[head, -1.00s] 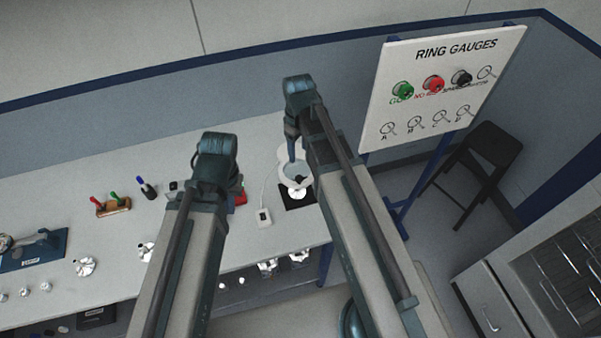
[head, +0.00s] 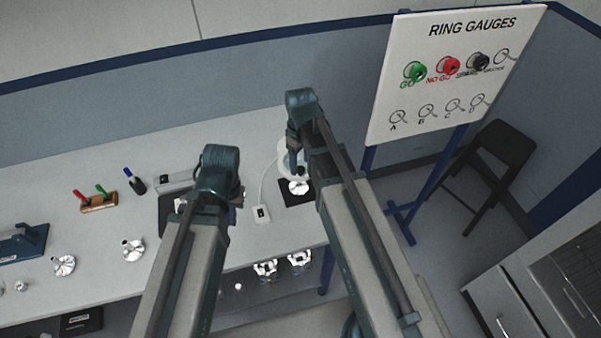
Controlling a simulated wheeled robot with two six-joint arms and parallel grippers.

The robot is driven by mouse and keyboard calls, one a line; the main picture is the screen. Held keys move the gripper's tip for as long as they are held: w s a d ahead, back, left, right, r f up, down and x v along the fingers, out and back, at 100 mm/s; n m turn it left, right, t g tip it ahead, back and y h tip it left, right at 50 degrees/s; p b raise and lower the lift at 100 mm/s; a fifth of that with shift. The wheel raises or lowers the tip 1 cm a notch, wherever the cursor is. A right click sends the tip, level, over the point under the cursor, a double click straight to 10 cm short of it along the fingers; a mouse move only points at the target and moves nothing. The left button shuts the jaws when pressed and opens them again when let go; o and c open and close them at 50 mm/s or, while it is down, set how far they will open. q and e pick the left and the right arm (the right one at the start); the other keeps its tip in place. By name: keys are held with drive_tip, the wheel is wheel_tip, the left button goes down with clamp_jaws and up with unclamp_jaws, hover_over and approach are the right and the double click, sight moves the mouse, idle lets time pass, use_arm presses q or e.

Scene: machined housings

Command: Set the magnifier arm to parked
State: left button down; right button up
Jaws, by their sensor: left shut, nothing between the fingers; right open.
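The magnifier (head: 283,166) shows as a pale ring, partly hidden behind my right arm. A silver machined part (head: 299,187) sits just below it on a black mat (head: 291,199). My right gripper (head: 298,171) hangs down in front of the ring, small and dark. It is open, and I cannot tell whether it touches the ring. The magnifier's joint and base are hidden by my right arm. My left gripper is hidden behind its own wrist and forearm, over the bench left of the magnifier.
A rack with red and green handles (head: 97,202) and loose silver parts (head: 133,250) are on the left bench.

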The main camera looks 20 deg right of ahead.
wheel_tip(320, 180, down, 2)
drive_tip(key=shift+f+b, duration=0.1)
drive_tip(key=shift+b, duration=0.45)
drive_tip(key=shift+c, duration=0.2)
clamp_jaws()
idle(0.9)
